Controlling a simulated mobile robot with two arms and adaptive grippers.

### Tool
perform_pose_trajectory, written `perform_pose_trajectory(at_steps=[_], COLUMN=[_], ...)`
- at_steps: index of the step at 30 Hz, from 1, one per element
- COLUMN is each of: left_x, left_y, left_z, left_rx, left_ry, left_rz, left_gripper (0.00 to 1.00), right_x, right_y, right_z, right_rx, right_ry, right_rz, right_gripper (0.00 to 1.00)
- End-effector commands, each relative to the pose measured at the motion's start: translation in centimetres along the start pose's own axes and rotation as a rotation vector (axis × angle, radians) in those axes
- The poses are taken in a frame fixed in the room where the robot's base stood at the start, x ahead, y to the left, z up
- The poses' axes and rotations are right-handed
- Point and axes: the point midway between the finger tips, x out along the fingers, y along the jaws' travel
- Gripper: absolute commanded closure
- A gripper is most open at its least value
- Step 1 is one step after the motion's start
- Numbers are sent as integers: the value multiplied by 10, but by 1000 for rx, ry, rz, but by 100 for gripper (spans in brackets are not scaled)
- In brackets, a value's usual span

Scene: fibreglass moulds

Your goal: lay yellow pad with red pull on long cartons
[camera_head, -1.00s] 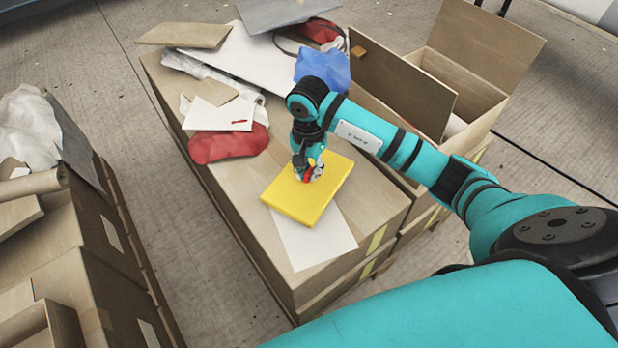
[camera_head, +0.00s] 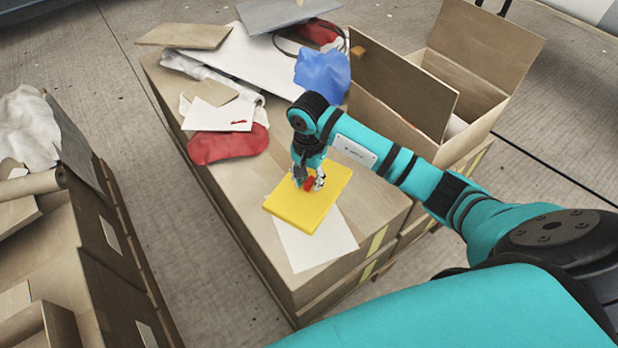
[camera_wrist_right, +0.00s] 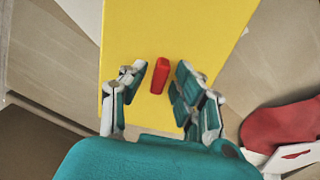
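The yellow pad (camera_head: 290,210) lies flat on the top of the long cartons (camera_head: 370,205), near their front end, partly over a white sheet (camera_head: 318,250). Its red pull (camera_wrist_right: 160,76) stands up from the pad in the right wrist view. My right gripper (camera_head: 312,183) is right above the pad, with its fingers on either side of the red pull. In the wrist view the right gripper (camera_wrist_right: 160,80) is open, with a gap between each finger and the pull. My left gripper is not in view.
A red pouch (camera_head: 228,144), a blue crumpled thing (camera_head: 322,74) and boards (camera_head: 183,36) lie farther back on the cartons. An open box (camera_head: 485,75) stands at right. More cartons (camera_head: 75,235) stand at left, across a strip of floor.

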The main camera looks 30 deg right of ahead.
Motion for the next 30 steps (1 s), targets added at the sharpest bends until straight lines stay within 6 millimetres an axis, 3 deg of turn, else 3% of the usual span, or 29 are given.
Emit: perform_pose_trajectory(at_steps=[12,24,30], left_x=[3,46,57], left_y=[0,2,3], left_z=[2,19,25], left_rx=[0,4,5], left_ry=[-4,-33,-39], left_rz=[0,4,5], left_gripper=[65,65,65], right_x=[-4,-88,-115], right_y=[0,-1,-1], right_z=[0,-1,-1], right_rx=[0,-1,0], right_ry=[-2,4,1], right_rz=[-1,-3,-2], right_gripper=[63,63,63])
